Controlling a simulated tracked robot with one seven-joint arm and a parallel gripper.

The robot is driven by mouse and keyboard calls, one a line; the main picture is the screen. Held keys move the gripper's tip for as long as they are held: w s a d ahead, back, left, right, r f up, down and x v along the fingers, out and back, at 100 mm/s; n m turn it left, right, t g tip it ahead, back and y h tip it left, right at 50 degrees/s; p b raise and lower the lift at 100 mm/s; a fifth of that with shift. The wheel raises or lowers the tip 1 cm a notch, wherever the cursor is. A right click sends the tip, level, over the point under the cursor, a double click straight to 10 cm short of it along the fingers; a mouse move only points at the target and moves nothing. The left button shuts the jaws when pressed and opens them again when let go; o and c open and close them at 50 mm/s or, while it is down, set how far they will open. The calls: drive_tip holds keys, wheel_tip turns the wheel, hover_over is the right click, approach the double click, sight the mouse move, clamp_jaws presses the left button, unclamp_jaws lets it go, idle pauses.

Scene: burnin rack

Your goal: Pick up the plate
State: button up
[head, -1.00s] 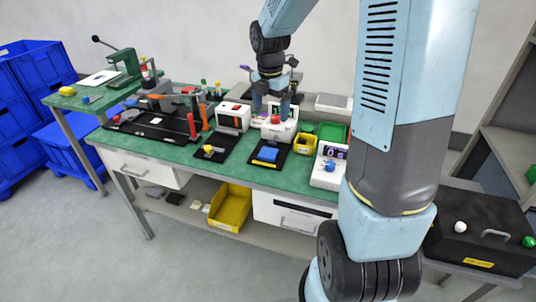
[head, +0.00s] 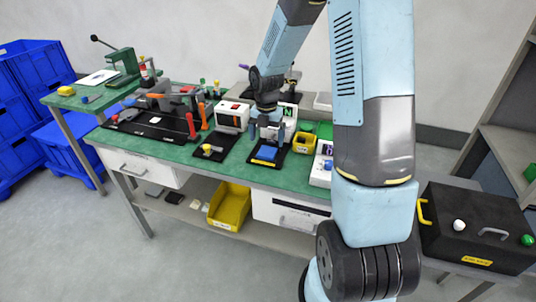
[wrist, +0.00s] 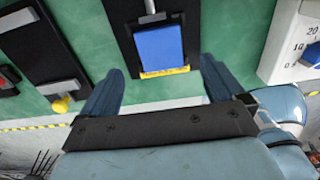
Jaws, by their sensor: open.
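The plate, a small flat blue piece (head: 265,153), lies in a black holder (head: 254,162) near the front edge of the green bench. In the wrist view the blue plate (wrist: 158,48) lies ahead of the fingertips, with a yellow label strip (wrist: 164,72) along its near edge. My gripper (head: 267,132) hangs over the bench just behind and above the plate in the head view. In the wrist view my gripper (wrist: 160,80) is open and empty, its fingers spread wider than the plate. No contact with the plate shows.
A black tray with a yellow knob (wrist: 60,104) is left of the plate; a white dial unit (wrist: 292,45) is right. A yellow bin (head: 304,142) and white box (head: 232,116) stand nearby. Green bench top (wrist: 88,25) is clear between them.

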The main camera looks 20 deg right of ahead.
sight(267, 151)
drive_tip(key=shift+d+f, duration=0.1)
drive_tip(key=shift+f, duration=2.7)
drive_tip(key=c, duration=1.1)
drive_tip(key=shift+r, duration=0.1)
drive_tip(key=shift+c, duration=0.2)
